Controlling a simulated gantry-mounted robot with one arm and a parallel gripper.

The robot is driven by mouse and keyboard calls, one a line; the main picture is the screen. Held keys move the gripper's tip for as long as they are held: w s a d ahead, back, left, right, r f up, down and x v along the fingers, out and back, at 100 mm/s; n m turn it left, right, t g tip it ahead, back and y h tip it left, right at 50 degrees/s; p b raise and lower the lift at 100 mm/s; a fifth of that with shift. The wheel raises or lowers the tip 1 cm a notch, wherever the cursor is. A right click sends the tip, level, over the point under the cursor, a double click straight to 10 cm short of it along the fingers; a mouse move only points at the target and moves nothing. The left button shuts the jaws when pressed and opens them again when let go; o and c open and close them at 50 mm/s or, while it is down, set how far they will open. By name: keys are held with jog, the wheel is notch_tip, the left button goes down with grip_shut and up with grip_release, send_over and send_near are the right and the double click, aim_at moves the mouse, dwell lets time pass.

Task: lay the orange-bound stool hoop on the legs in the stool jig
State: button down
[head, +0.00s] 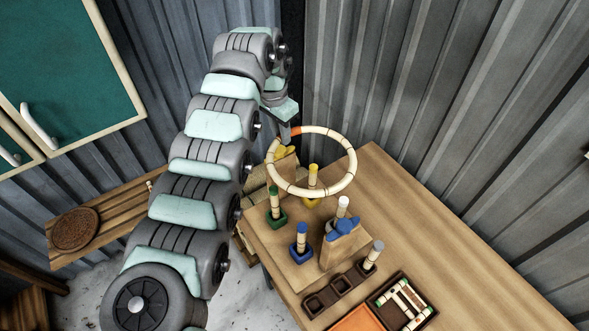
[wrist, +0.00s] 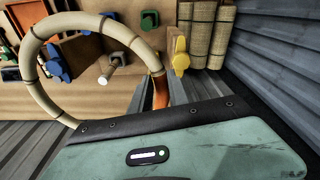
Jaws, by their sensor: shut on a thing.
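The stool hoop (head: 354,172) is a pale, banded rattan ring with an orange binding (head: 296,131) on its far left side. My gripper (head: 290,133) is shut on the hoop at that binding, which also shows in the wrist view (wrist: 161,91). The hoop hangs in the air, apparently above the stool jig (head: 285,268). Upright legs stand in the jig: one green-topped (head: 274,198), one yellow-topped (head: 313,174), one blue-topped (head: 301,234) and one white-topped (head: 342,205). In the head view the hoop's near edge crosses in front of the yellow leg. The fingertips are partly hidden.
A blue knob (head: 347,226) sits on a wooden block by the white-topped leg. A tray (head: 401,303) holds short rods beside an orange mat (head: 357,320). The bench's right side is clear; corrugated walls stand behind.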

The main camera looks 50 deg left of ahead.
notch_tip(320, 180, down, 15)
jog(key=p, duration=0.1)
jog(key=shift+f+p, duration=0.15)
jog(key=shift+p, duration=0.25)
jog(key=c, duration=1.5)
grip_release()
jog(key=shift+c, duration=0.2)
jog(key=r, duration=0.4)
jog(key=s+r, duration=0.1)
jog(key=r, duration=0.7)
jog(key=shift+s+d+b, duration=0.1)
jog(key=shift+s+b, duration=0.15)
jog(key=shift+b, duration=0.15)
